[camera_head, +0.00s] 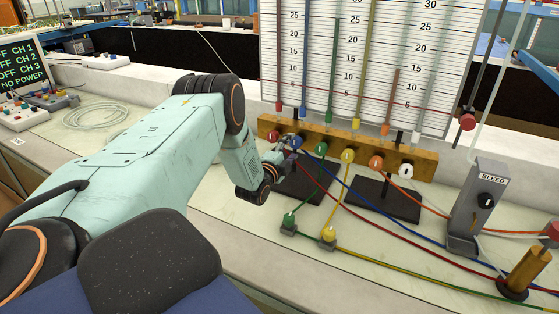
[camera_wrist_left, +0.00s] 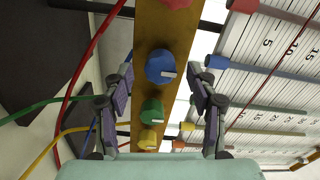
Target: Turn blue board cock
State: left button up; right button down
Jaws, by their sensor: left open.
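The blue cock (camera_wrist_left: 158,66) is a round knob with a pale pointer mark on the brown wooden board (camera_wrist_left: 152,18). In the head view the blue cock (camera_head: 297,141) sits between the red cock (camera_head: 274,134) and the green cock (camera_head: 321,149), partly covered by my gripper. My left gripper (camera_wrist_left: 162,72) is open, with one finger on each side of the blue cock in the wrist view. A gap shows on both sides, so no contact is visible. The left gripper also shows in the head view (camera_head: 285,147). My right gripper is not in view.
Yellow (camera_head: 347,156), orange (camera_head: 376,163) and white (camera_head: 406,171) cocks continue the row. A scaled tube panel (camera_head: 350,60) rises behind. Coloured hoses (camera_head: 400,240) cross the bench in front. A grey BLEED stand (camera_head: 466,215) is to the right.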

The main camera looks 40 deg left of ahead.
pick_arm(q)
jog(key=v, duration=0.9)
jog(key=shift+r, duration=0.1)
jog(key=shift+s, duration=0.1)
dwell(0.3)
